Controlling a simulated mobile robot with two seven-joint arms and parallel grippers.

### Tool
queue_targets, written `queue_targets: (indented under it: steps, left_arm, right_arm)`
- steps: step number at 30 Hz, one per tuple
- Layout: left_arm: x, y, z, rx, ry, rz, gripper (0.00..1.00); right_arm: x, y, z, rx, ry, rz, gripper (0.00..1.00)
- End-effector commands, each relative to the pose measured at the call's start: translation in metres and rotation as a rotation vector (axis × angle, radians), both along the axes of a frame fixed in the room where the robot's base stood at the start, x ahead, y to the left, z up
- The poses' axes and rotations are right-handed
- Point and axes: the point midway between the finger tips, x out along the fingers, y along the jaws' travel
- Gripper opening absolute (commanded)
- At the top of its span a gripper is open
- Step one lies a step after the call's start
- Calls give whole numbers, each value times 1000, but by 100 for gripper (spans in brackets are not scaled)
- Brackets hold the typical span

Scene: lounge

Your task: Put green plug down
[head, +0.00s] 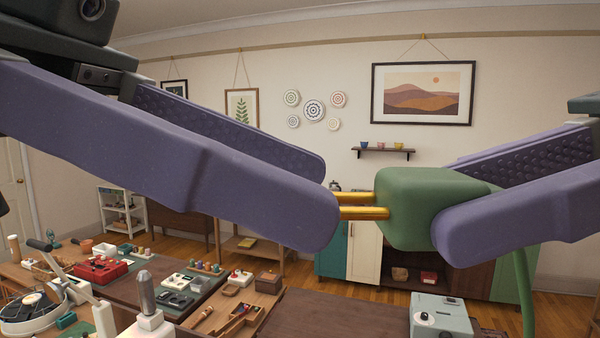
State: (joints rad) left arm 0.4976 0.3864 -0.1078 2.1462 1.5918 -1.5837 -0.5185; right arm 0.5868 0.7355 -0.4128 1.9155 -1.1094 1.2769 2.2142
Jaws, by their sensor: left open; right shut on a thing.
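The green plug (410,205) is held up in the air, right of the middle of the head view. Its two brass prongs (362,213) point left, and a green cord (525,290) hangs from its right side. My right gripper (455,205) is shut on the plug, with a purple finger on its near side. My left gripper (318,190) is open, its two purple fingers reaching in from the left. Its near fingertip overlaps the prong ends in the picture; I cannot tell whether they touch.
Below is a dark worktop (310,315) with a red box (100,268), a wooden tray (236,320) and several small items. A pale blue device (440,318) stands at the right. The worktop between the tray and the device looks clear. Cabinets (365,255) stand at the back wall.

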Motion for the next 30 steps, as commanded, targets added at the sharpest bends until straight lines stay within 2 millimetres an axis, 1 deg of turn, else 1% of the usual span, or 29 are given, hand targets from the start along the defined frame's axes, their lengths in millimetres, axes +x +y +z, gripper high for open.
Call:
queue_targets:
  steps: [1, 3, 6, 15, 30]
  left_arm:
    - [0, -6, -2, -1, 2, -2, 65]
    - [0, -12, -5, -1, 2, -1, 65]
    - [1, -17, -7, 0, 0, -1, 65]
    - [1, -19, -8, 1, 0, 0, 65]
    - [1, -18, -8, 1, -1, 2, 9]
  right_arm:
    - [0, 0, 0, 0, 0, 0, 0]
    - [0, 0, 0, 0, 0, 0, 0]
    - [0, 0, 0, 0, 0, 0, 0]
    - [0, 0, 0, 0, 0, 0, 0]
    - [0, 0, 0, 0, 0, 1, 0]
